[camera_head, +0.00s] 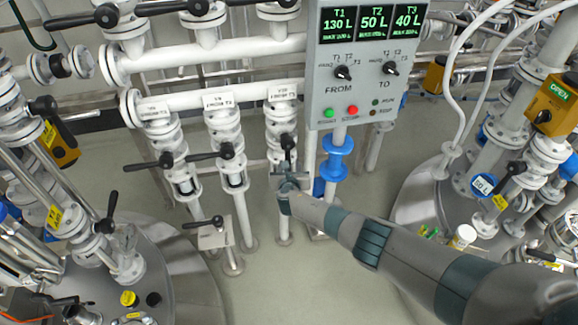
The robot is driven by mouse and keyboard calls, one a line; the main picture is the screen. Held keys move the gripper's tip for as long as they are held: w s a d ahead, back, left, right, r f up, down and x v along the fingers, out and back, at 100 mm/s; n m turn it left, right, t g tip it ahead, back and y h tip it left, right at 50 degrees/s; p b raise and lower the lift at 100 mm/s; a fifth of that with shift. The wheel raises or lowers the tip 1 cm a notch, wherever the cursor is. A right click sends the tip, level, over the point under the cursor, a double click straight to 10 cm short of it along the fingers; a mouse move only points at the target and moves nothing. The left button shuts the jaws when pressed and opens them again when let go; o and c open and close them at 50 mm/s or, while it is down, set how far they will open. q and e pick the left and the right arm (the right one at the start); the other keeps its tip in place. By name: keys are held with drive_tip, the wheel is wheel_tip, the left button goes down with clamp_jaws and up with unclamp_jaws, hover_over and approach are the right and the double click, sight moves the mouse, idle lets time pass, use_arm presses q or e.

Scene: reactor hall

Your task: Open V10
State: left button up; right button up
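Three white vertical valve lines stand side by side at centre left, each with a white label plate. The plate on the right-hand line (283,92) has text too small to read surely, so I cannot confirm which valve is V10. That line's black valve lever (287,146) points down along the pipe, while the levers of the middle line (212,153) and left line (150,164) lie crosswise. My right gripper (286,170) is at the lower end of the right-hand lever, at or touching it. Its fingers are too small and overlapped to tell open from shut. My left gripper is out of view.
A grey control panel (362,110) with three green displays stands right of the valves. A blue flanged pipe (336,158) runs below it. Tank tops with pipes and levers flank both sides. Grey floor (300,285) is clear at bottom centre.

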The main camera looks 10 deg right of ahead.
drive_tip(key=shift+a+r, duration=0.1)
drive_tip(key=shift+a, duration=0.1)
drive_tip(key=shift+s+r, duration=0.1)
drive_tip(key=shift+s, duration=0.1)
drive_tip(key=p+v, duration=0.3)
drive_tip(key=v, duration=1.3)
drive_tip(key=shift+s+r, duration=0.15)
drive_tip(key=shift+s, duration=0.25)
